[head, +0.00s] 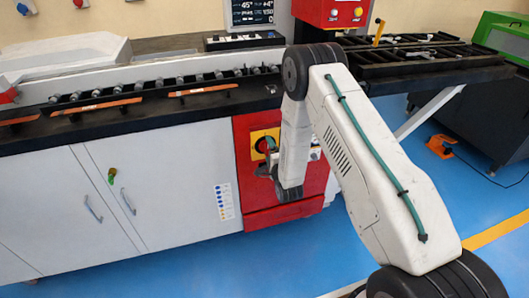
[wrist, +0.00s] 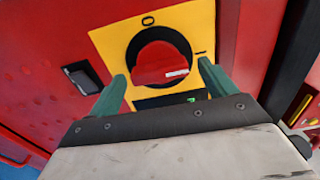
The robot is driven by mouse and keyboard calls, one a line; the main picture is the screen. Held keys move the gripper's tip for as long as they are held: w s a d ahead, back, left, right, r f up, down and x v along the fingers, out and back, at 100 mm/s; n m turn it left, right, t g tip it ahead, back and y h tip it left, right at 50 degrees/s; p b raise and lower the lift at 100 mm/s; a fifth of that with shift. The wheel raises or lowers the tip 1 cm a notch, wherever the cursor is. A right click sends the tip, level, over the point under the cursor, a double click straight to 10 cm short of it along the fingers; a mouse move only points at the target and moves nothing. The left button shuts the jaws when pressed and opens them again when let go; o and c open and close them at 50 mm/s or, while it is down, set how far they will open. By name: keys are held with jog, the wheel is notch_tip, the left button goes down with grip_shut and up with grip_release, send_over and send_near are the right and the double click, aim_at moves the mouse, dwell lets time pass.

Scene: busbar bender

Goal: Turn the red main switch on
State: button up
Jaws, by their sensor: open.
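The red main switch (wrist: 150,62) is a round knob in a black ring on a yellow plate (wrist: 113,42). An "O" is printed above it and an "I" at its upper right. A white mark on the knob lies on its right part, pointing roughly right. My gripper (wrist: 161,83) is open, with one green finger at the lower left of the knob and the other at its right. I cannot tell whether the fingers touch it. In the head view my gripper (head: 271,146) is at the yellow plate (head: 257,134) and partly hides the switch.
The switch sits on a red cabinet panel (head: 242,185). White cabinet doors (head: 150,180) with a green key (head: 112,174) stand to the left. A black roller bench (head: 130,105) carries copper bars above. Blue floor (head: 300,245) is free in front.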

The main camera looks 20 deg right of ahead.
jog(key=s, duration=0.7)
dwell(0.3)
